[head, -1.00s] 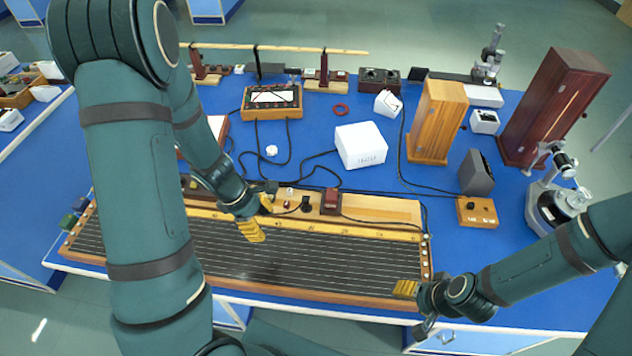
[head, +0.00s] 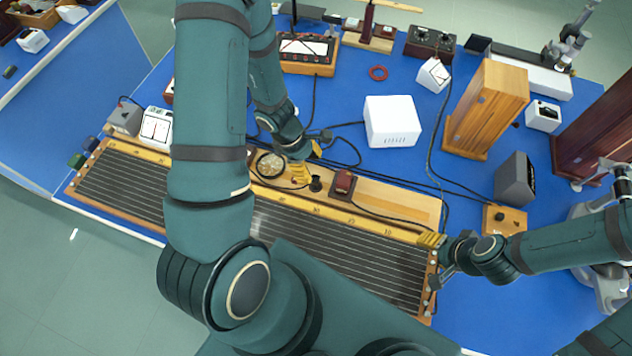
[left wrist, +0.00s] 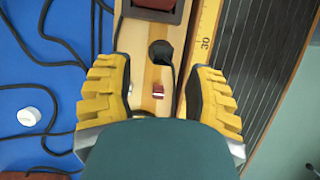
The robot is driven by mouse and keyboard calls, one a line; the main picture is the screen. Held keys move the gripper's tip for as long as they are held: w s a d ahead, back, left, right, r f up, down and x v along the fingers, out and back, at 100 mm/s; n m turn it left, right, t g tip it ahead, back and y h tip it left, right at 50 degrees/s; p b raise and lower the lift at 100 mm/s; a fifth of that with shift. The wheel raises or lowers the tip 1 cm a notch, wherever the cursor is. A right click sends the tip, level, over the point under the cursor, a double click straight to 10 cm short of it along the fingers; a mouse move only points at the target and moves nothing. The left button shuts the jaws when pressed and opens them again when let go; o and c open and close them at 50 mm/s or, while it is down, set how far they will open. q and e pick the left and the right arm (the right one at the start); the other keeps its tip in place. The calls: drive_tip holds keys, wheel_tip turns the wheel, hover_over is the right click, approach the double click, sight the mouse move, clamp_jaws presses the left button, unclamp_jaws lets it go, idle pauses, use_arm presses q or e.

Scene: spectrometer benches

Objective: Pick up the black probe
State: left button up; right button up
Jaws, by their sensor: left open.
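A small black upright piece, which looks like the black probe (head: 316,184), stands on the wooden strip of the long wire board (head: 400,203). The left wrist view shows it from above as a dark round shape (left wrist: 160,52). My left gripper (head: 307,162) is open just to the left of it in the head view. In the left wrist view its yellow fingers (left wrist: 160,75) lie either side of the strip, with the black piece near their tips and nothing gripped. My right gripper (head: 431,240) is over the board's right end; its jaw opening is unclear.
A dark red block (head: 342,184) sits close right of the black piece. Black cables cross the blue table near a white box (head: 391,121). A wooden cabinet (head: 486,108) and a grey box (head: 515,178) stand further right.

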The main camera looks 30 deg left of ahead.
sight(315, 178)
use_arm(q)
drive_tip(key=shift+x, duration=1.15)
use_arm(e)
drive_tip(key=shift+f, duration=0.4)
use_arm(q)
drive_tip(key=b+x, duration=0.2)
drive_tip(key=x, duration=0.2)
drive_tip(key=shift+s+a+f, duration=0.15)
drive_tip(key=shift+s+f, duration=0.05)
use_arm(e)
drive_tip(key=shift+f, duration=0.9)
use_arm(q)
drive_tip(key=shift+d+f, duration=0.2)
drive_tip(key=shift+f, duration=0.1)
use_arm(e)
drive_tip(key=shift+w+f, duration=0.1)
use_arm(q)
clamp_jaws()
